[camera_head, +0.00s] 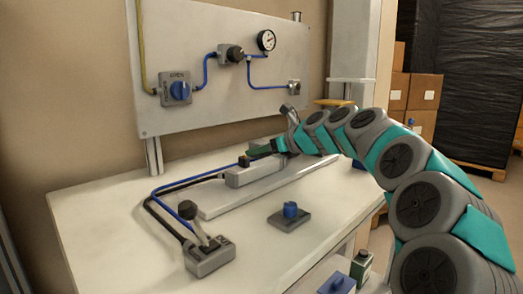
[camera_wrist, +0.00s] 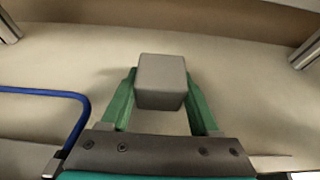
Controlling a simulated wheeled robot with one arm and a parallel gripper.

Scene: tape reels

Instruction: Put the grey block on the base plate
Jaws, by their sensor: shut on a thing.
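My gripper (camera_wrist: 160,98) has its two green fingers on either side of the grey block (camera_wrist: 161,75) and is shut on it. The block shows as a plain cube at the fingertips in the wrist view, with the tabletop behind it. In the head view my gripper (camera_head: 257,150) is over the back of the table, just behind a grey cylinder unit; I cannot make out the block there. The long light-grey base plate (camera_head: 213,209) lies flat on the table under that unit, in front of my gripper.
The grey cylinder unit (camera_head: 253,174) sits on the plate, with blue and black hoses running to a lever valve (camera_head: 208,254). A blue-knobbed block (camera_head: 290,216) stands on the table in front. An upright panel (camera_head: 220,70) with gauge and valves rises behind.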

